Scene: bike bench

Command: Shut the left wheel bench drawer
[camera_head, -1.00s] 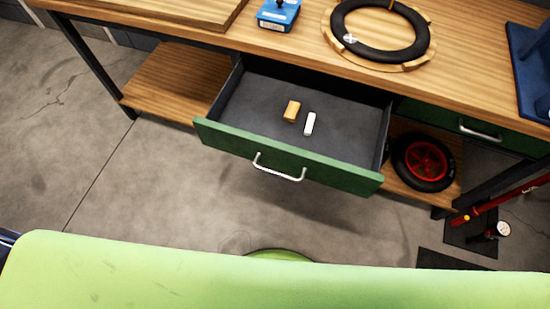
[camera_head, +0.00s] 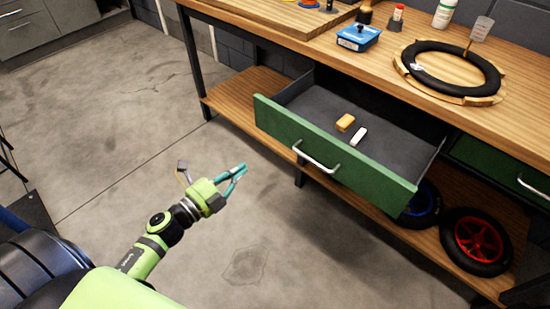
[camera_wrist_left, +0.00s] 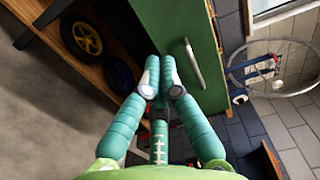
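The green-fronted drawer (camera_head: 330,150) stands pulled out from under the bench top, with a silver bar handle (camera_head: 316,158). Its dark grey tray holds an orange block (camera_head: 345,122) and a white block (camera_head: 360,136). My left gripper (camera_head: 242,170) is in front of and left of the drawer front, apart from it. In the left wrist view its teal fingertips (camera_wrist_left: 160,62) are together with nothing between them. The green front (camera_wrist_left: 180,25) and handle (camera_wrist_left: 193,63) show beyond them. My right gripper is out of view.
The bench top (camera_head: 340,60) carries a blue box (camera_head: 358,38) and a black tyre on a wooden ring (camera_head: 406,75). A red-rimmed wheel (camera_head: 478,240) sits on the lower shelf. A second green drawer (camera_head: 500,165) is at right. The floor before the drawer is clear.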

